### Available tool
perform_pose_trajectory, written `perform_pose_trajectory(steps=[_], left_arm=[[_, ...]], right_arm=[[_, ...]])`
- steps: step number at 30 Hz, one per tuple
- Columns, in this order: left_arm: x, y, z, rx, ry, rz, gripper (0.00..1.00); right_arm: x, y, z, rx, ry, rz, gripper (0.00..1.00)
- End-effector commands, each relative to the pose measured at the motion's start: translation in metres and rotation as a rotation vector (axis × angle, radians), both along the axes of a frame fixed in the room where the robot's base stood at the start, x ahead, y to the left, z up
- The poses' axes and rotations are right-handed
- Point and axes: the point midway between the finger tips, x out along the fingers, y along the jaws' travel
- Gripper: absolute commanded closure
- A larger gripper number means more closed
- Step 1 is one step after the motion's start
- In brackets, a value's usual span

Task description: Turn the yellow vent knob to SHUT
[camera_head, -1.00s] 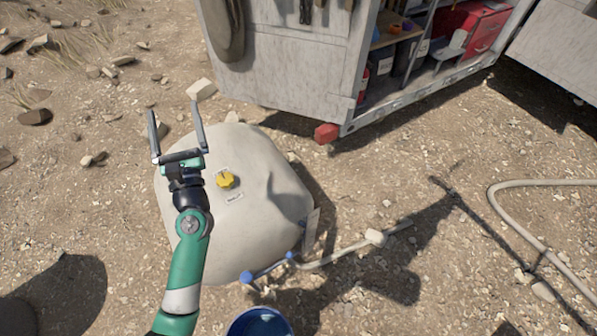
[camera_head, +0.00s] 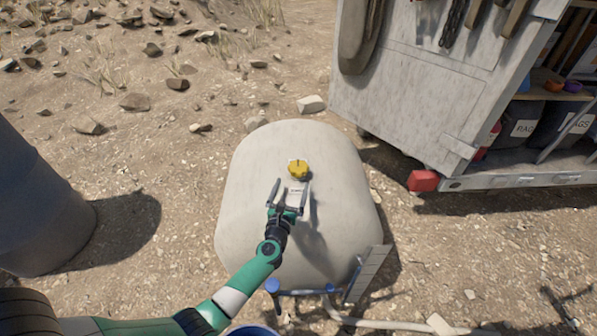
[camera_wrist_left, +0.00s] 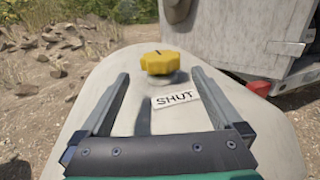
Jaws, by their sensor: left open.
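The yellow vent knob (camera_head: 298,170) sits on top of the pale rounded tank (camera_head: 250,190), a little beyond the fingertips of my left gripper (camera_head: 289,185). In the left wrist view the knob (camera_wrist_left: 160,62) stands ahead between the open fingers (camera_wrist_left: 158,78), apart from both, with a dark mark on its top. A white label reading SHUT (camera_wrist_left: 176,98) lies on the tank on the near side of the knob. My left gripper is open and empty. My right gripper is not in view.
A grey cabinet (camera_head: 400,90) with hanging tools and a red block (camera_head: 423,181) at its corner stands at the right. A dark grey barrel (camera_head: 35,200) stands at the left. A pipe with blue fittings (camera_head: 273,286) runs along the tank's near side.

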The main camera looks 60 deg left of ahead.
Motion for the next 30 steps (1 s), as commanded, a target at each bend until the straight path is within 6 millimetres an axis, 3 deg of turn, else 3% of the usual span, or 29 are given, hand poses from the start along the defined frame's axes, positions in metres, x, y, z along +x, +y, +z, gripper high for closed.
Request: perform_pose_trajectory(steps=[10,22,23,30], left_arm=[[0.049,0.056,-0.005,0.001,-0.002,0.001,0.00],[0.059,0.068,0.000,0.001,-0.001,-0.001,0.00],[0.059,0.068,0.000,0.001,-0.001,-0.001,0.02],[0.059,0.068,0.000,0.001,-0.001,-0.001,0.45]], right_arm=[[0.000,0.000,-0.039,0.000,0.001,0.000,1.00],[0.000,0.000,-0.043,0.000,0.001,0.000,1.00],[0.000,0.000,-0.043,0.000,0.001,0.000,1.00],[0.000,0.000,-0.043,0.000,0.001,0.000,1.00]])
